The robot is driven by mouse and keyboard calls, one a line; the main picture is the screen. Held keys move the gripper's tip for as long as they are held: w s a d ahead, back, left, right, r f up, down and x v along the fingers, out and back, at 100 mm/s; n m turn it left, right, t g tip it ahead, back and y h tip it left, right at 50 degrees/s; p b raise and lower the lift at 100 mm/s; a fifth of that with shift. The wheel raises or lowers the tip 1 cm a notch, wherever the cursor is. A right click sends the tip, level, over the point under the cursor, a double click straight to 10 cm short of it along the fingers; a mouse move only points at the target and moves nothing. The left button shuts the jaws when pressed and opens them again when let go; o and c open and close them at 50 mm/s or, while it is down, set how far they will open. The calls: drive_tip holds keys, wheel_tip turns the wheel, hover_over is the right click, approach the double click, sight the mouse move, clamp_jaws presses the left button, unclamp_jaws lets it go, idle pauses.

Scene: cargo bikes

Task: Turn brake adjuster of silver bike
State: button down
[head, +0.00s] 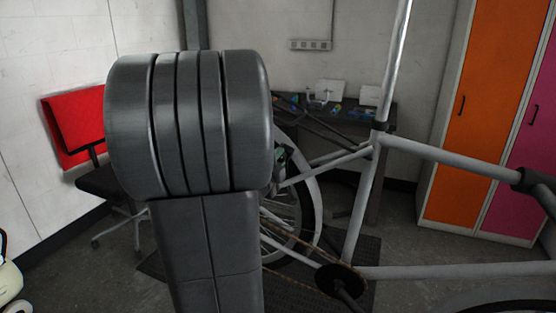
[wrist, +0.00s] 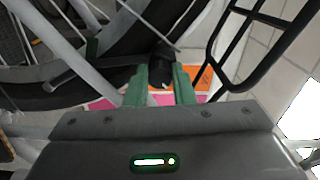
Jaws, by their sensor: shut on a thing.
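The silver bike (head: 435,157) stands across the right half of the head view, its rear wheel (head: 312,215) partly behind my arm. In the wrist view, my gripper (wrist: 160,78) has two green fingers, one on each side of a small dark part (wrist: 160,66) beside the bike's wheel. The fingers are shut on this dark part, which appears to be the brake adjuster. Its fine shape is too dark to tell. In the head view my arm hides most of the gripper. Only a bit of green shows near the rear wheel.
A dark workbench (head: 400,117) with small items stands behind the bike. A red chair (head: 75,127) is at the left. Orange and magenta lockers (head: 468,120) stand at the right. In the wrist view, a black tubular rack (wrist: 225,62) is close at the right of the fingers.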

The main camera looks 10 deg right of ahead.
idle(0.4)
drive_tip(key=c, duration=1.2)
unclamp_jaws()
drive_tip(key=shift+c, duration=0.2)
drive_tip(key=v, duration=1.4)
drive_tip(key=shift+b, duration=0.3)
drive_tip(key=shift+w, duration=0.15)
drive_tip(key=x, duration=1.3)
drive_tip(key=shift+w+d+p, duration=0.3)
drive_tip(key=shift+s, duration=0.1)
